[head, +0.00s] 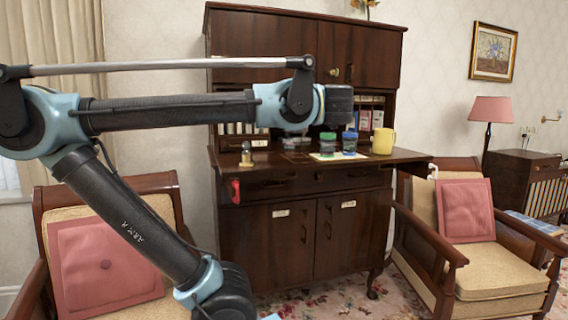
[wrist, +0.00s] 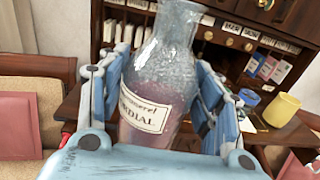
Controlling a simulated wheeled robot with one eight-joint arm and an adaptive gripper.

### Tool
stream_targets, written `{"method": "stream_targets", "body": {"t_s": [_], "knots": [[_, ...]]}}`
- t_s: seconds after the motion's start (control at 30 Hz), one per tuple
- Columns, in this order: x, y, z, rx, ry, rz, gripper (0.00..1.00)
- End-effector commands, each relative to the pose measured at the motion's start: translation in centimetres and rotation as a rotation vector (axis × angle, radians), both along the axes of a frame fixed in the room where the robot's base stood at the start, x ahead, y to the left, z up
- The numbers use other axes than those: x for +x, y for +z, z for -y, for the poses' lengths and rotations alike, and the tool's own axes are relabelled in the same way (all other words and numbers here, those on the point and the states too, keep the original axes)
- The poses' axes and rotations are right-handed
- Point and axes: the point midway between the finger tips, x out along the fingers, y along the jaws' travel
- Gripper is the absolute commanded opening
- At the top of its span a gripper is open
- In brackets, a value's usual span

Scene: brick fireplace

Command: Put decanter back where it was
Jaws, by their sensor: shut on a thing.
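The decanter (wrist: 165,75) is clear textured glass with pinkish contents and a cream label reading "CORDIAL". It stands between the blue fingers of my gripper (wrist: 160,68), which is shut on it in the wrist view. Its top is cut off by the frame edge, and its base is hidden behind my gripper. In the head view my arm reaches across toward the dark wooden secretary desk (head: 268,183). I cannot make out the decanter there.
On the desk's open leaf stand a yellow mug (head: 382,141), a green-topped container (head: 327,144), a blue-topped container (head: 349,143) and a small brass object (head: 246,155). Cushioned armchairs stand on the left (head: 108,262) and right (head: 468,225).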

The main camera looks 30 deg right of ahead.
Motion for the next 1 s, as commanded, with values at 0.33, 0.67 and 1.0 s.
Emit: {"method": "stream_targets", "body": {"t_s": [0.33, 0.67, 1.0], "knots": [[0.5, 0.3, 0.5, 0.000, 0.028, 0.001, 0.12], [4.2, 1.2, 3.9, 0.000, 0.196, 0.000, 0.12], [10.0, 0.7, 7.5, -0.001, 0.388, 0.000, 0.12]]}}
